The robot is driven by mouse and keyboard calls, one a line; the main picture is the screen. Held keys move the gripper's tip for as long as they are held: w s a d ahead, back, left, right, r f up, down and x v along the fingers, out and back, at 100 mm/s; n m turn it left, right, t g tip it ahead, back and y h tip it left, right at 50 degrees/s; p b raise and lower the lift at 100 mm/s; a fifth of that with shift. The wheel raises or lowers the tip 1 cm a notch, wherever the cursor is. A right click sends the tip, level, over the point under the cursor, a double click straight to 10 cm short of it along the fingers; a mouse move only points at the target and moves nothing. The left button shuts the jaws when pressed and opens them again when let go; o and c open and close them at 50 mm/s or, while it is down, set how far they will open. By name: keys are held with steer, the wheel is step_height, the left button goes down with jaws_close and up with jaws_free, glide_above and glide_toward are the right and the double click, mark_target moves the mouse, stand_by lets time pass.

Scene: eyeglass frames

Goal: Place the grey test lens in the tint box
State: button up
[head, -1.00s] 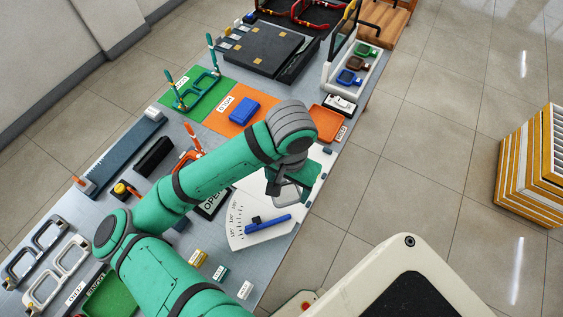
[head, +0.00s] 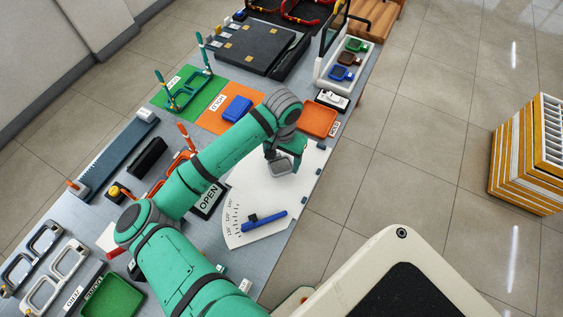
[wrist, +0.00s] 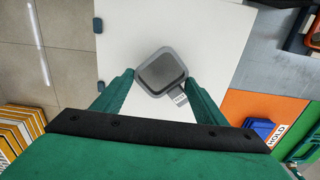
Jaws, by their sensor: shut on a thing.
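The grey test lens (wrist: 163,72) is a square, dark-grey lens in a grey rim with a small labelled tab. In the wrist view it sits between the fingertips of my gripper (wrist: 160,78), which is shut on it. The white box (head: 326,72) at the top right of the table, apparently the tint box, holds green (head: 356,45), brown (head: 347,58) and blue (head: 341,74) lenses. It is apart from my gripper, farther up the table.
The white board (head: 246,205) carries a blue pen-like tool (head: 265,220). An orange tray (head: 318,120) and a small white device (head: 332,100) lie between my gripper and the white box. A black panel (head: 342,30) stands upright at the box's left side.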

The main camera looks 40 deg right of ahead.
steer(key=shift+a+f, duration=0.1)
steer(key=shift+f, duration=1)
steer(key=shift+f, duration=0.1)
steer(key=o, duration=1.1)
steer(key=shift+c, duration=0.2)
